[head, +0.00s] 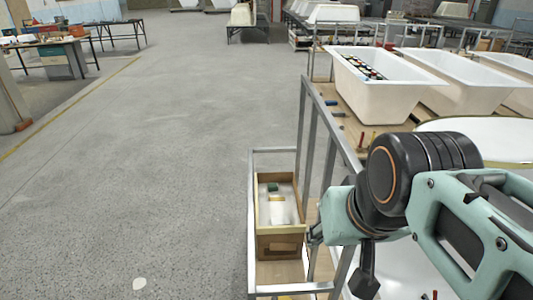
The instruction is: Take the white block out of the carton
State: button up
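An open brown carton (281,245) stands on a low shelf of a metal frame, left of my arm. A pale, whitish block (284,214) appears to lie inside it, hard to tell from the pale inside of the carton. A small dark green item (272,187) and a yellowish strip (277,199) also show in the carton. My arm reaches in from the right, with its wrist just right of the carton. A dark part below the wrist seems to belong to my gripper (366,284). Its fingertips cannot be made out, nor whether it holds anything.
Metal rails (308,125) of the rack rise between the carton and the white bathtub shells (385,98) at the right. A tub holds a rack of dark and coloured items (362,66). Open concrete floor (150,180) lies to the left, with a workbench (50,58) far left.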

aim_at(284, 221)
jog(key=k, duration=1)
jog(key=i+j+u, duration=0.75)
jog(key=j+u, duration=0.2)
jog(key=i+j+u, duration=0.25)
jog(key=i, duration=0.2)
jog(key=i+j+u, duration=0.3)
jog(key=i, duration=0.15)
jog(key=i+z, duration=0.35)
jog(key=i+j+z, duration=0.1)
jog(key=i+z, duration=0.3)
jog(key=i, duration=0.2)
jog(key=i+z, duration=0.35)
jog(key=i, duration=0.15)
jog(key=i+z, duration=0.3)
jog(key=i, duration=0.2)
